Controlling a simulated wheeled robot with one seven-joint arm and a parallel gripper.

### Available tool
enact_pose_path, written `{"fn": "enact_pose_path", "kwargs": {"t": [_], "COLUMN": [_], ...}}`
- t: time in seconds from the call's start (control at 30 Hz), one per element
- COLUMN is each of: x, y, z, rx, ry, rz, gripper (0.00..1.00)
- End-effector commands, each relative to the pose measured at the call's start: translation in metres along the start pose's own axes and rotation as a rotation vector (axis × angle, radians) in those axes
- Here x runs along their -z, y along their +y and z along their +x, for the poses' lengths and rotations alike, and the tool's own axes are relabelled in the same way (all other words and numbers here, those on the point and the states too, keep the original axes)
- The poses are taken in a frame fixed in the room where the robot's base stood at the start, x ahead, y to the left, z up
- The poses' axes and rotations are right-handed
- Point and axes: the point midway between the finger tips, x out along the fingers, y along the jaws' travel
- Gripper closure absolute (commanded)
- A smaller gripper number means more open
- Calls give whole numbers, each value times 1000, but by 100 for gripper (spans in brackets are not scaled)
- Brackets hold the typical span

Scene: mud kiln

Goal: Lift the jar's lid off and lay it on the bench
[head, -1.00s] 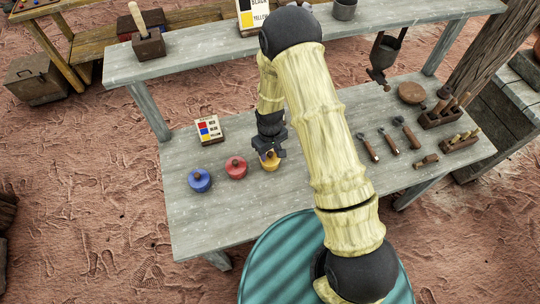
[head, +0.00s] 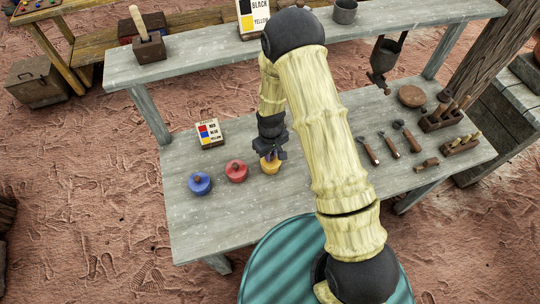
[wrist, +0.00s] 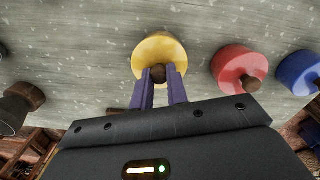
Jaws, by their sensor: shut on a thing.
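A yellow jar (head: 270,168) stands on the grey bench (head: 225,220), with a small dark brown knob (wrist: 158,74) on its lid. The yellow lid (wrist: 158,47) fills the upper middle of the wrist view. My gripper (head: 270,155) is above the jar. In the wrist view its two purple fingers (wrist: 160,82) are shut on the lid's knob, one at each side. In the head view the gripper hides the knob and part of the lid. I cannot tell whether the lid sits on the jar or is slightly raised.
A red jar (head: 236,171) and a blue jar (head: 199,183) stand to the left, with a colour card (head: 209,133) behind. Several tools (head: 390,145) lie to the right. A ladle-like pot (head: 385,60) hangs below the upper shelf (head: 210,45). The front left of the bench is clear.

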Motion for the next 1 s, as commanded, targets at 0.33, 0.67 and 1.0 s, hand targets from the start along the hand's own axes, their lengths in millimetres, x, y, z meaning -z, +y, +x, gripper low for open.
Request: {"fn": "enact_pose_path", "kwargs": {"t": [0.33, 0.67, 1.0], "x": [2, 1, 0], "y": [-2, -2, -1], "z": [-48, -90, -94], "rx": [-1, 0, 0], "ry": [5, 2, 1], "rz": [-5, -4, -3], "gripper": [100, 100, 100]}}
